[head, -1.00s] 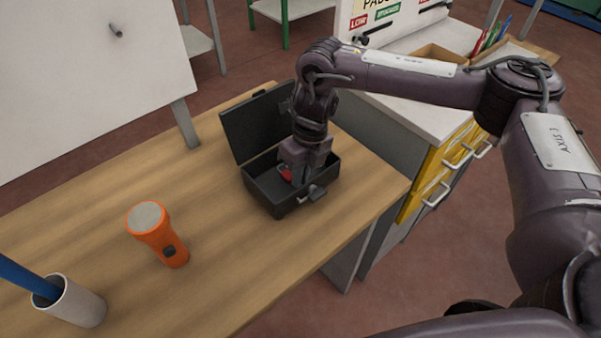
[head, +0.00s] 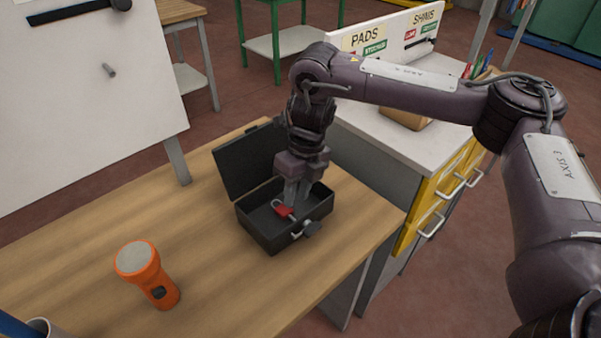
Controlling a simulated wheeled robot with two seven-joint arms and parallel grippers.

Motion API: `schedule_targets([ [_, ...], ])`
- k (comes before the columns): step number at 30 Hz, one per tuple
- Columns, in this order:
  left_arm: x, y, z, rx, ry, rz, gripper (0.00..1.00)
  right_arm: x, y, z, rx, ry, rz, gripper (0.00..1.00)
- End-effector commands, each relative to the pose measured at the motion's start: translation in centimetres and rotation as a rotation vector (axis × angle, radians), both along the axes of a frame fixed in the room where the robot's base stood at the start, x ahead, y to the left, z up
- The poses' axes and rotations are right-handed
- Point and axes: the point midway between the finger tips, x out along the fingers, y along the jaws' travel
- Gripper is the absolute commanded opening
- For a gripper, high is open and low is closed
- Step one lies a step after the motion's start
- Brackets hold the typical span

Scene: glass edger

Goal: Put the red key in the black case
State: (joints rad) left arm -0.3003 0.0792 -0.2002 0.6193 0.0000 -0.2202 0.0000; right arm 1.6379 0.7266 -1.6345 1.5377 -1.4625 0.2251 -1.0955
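The black case (head: 254,228) stands on the wooden bench with its lid (head: 247,163) tipped open at the back. The red key (head: 284,211), with a grey ring at its end, lies inside the case, near the middle. My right gripper (head: 297,203) points down over the case, its fingertips close beside and behind the key. Its two fingers show a gap between them, and I see nothing held in it. The fingertips partly overlap the case's interior. My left gripper is not in view.
A pale cup (head: 42,327) is cut off at the lower left. A white-topped cabinet (head: 385,145) with yellow drawers stands right of the bench. The bench between flashlight and case is clear.

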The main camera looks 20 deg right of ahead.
Motion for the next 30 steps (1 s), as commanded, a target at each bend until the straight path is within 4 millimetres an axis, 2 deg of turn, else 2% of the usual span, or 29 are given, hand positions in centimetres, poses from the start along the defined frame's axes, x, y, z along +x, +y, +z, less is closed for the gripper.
schedule_targets([
  [1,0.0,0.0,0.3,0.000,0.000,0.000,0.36,0.2,-0.2,1.4,-0.002,-0.005,0.000,0.28],
  [3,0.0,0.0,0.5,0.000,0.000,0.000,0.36,0.3,-0.5,2.7,-0.002,-0.005,0.000,0.28],
  [10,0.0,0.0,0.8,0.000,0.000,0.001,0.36,0.4,-1.0,5.7,-0.001,-0.002,0.001,0.28],
  [15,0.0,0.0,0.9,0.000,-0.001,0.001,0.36,0.4,-1.2,6.5,0.000,0.001,0.001,0.28],
  [30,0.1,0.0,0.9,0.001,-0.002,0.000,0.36,0.4,-1.2,6.5,-0.001,0.002,0.001,0.28],
])
